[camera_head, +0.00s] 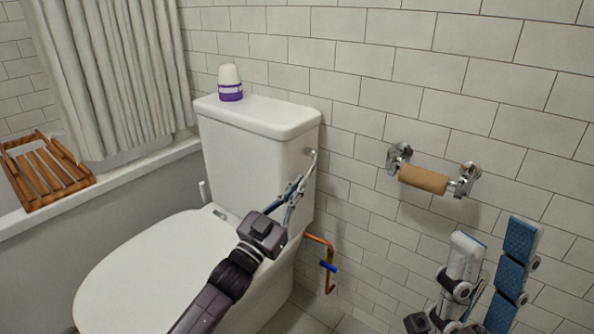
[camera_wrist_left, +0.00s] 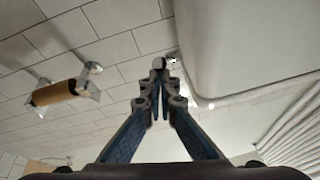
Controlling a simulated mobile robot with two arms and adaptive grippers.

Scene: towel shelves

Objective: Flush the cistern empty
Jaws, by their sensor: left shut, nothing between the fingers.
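The white cistern (camera_head: 247,150) stands against the tiled wall behind the toilet bowl. A chrome flush lever (camera_head: 313,158) is on its right side and bends downward. My left gripper (camera_head: 299,183) is shut and empty, with its fingertips at the lower part of the lever; I cannot tell whether they touch. In the left wrist view, the shut fingertips (camera_wrist_left: 159,64) are beside the underside edge of the cistern (camera_wrist_left: 240,45). A small bright part of the lever (camera_wrist_left: 173,60) shows just right of them. My right gripper (camera_head: 496,232) is open and empty at the lower right.
A purple and white air freshener (camera_head: 230,84) stands on the cistern lid. A toilet roll holder (camera_head: 423,179) with a bare cardboard tube is on the wall to the right. A copper pipe (camera_head: 330,262) with a blue valve is below the lever. The toilet lid (camera_head: 150,270) is down.

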